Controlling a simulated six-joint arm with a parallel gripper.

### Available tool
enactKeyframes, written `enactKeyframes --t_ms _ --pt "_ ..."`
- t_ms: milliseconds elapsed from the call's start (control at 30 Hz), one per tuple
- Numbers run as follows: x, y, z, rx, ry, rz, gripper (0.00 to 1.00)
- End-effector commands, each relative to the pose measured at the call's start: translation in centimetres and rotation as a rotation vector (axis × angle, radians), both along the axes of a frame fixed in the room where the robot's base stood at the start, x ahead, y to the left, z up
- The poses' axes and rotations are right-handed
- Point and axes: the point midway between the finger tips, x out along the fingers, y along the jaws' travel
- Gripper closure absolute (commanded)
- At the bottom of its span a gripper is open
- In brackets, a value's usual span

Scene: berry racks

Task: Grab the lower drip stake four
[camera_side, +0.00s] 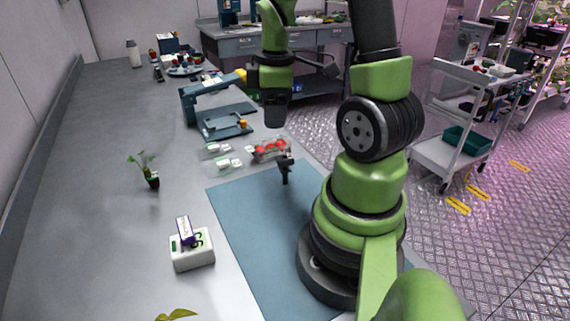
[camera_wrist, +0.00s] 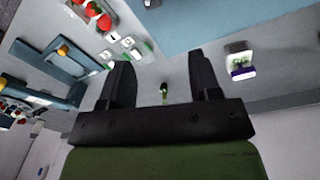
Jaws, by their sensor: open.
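My gripper (camera_side: 275,117) hangs above the bench, pointing down, beyond the far end of the blue mat in the side view. In the wrist view its two dark fingers (camera_wrist: 160,88) are apart with nothing held between them. A seedling in a small dark pot (camera_side: 152,181) stands on the bench at left. It shows small and well below the fingers in the wrist view (camera_wrist: 164,89). A small black upright piece (camera_side: 285,170) stands at the mat's far edge. I cannot tell whether it is a drip stake, and no number four is readable.
Red berries in a clear tray (camera_side: 270,149) and small white labelled pieces (camera_side: 222,163) lie near the blue mat (camera_side: 262,225). A blue-grey stand (camera_side: 207,101) is behind them. A white block with a purple label (camera_side: 192,251) sits front left. The left bench is mostly clear.

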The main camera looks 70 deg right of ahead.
Motion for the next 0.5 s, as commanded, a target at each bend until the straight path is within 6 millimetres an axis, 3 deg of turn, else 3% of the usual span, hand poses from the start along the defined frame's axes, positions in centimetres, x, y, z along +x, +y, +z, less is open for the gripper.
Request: enactKeyframes --t_ms 167,500 --pt "-1.3 -1.9 -2.6 0.03 0.065 0.107 0.43" --pt "-1.5 -2.1 -6.8 0.037 0.074 0.129 0.43"
